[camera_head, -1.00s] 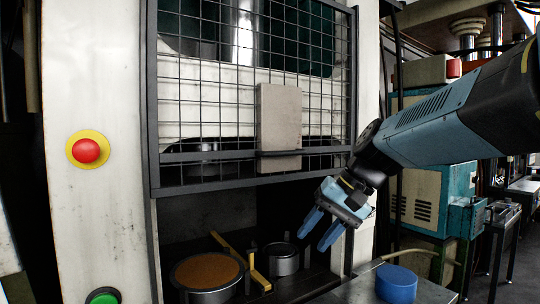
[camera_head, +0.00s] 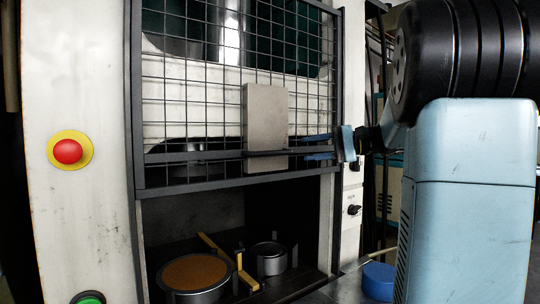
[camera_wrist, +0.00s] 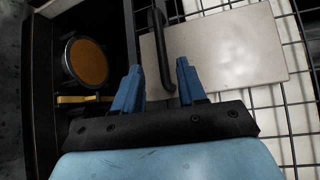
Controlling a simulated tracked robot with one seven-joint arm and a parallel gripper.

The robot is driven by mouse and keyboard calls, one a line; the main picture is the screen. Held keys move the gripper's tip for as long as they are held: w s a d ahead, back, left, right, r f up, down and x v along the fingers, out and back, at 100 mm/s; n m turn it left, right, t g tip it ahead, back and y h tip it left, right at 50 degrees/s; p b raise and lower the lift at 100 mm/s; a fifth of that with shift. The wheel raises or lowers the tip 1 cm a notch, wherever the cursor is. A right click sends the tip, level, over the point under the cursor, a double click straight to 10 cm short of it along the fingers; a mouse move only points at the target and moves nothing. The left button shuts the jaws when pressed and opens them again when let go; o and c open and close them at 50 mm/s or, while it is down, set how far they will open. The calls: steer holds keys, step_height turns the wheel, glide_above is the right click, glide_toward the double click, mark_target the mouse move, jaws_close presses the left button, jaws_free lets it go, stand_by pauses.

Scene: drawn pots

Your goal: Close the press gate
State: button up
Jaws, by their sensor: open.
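The press gate (camera_head: 215,100) is a dark-framed wire mesh, raised above the open lower bay of the press. A grey plate (camera_head: 265,115) is fixed on it, with a dark bar handle (camera_head: 268,153) across the plate's lower part. My gripper (camera_head: 306,148) is level with the handle, just to its right, with its blue fingers pointing left. In the wrist view my gripper (camera_wrist: 158,68) is open, and the end of the handle (camera_wrist: 160,50) appears between the two fingertips. Whether a finger touches it I cannot tell.
Inside the bay are a round pot with a brown top (camera_head: 194,272), a smaller metal ring (camera_head: 270,258) and a yellow bar (camera_head: 222,258). A blue cylinder (camera_head: 378,281) stands at the lower right. A red button (camera_head: 68,151) and green button (camera_head: 88,298) are on the left column.

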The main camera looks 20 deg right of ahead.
mark_target(275, 153)
steer(key=x, duration=1.1)
steer(key=shift+w+a+f, duration=0.1)
steer(key=shift+w+a, duration=0.05)
steer(key=shift+a, duration=0.2)
steer(key=shift+c, duration=0.4)
jaws_close()
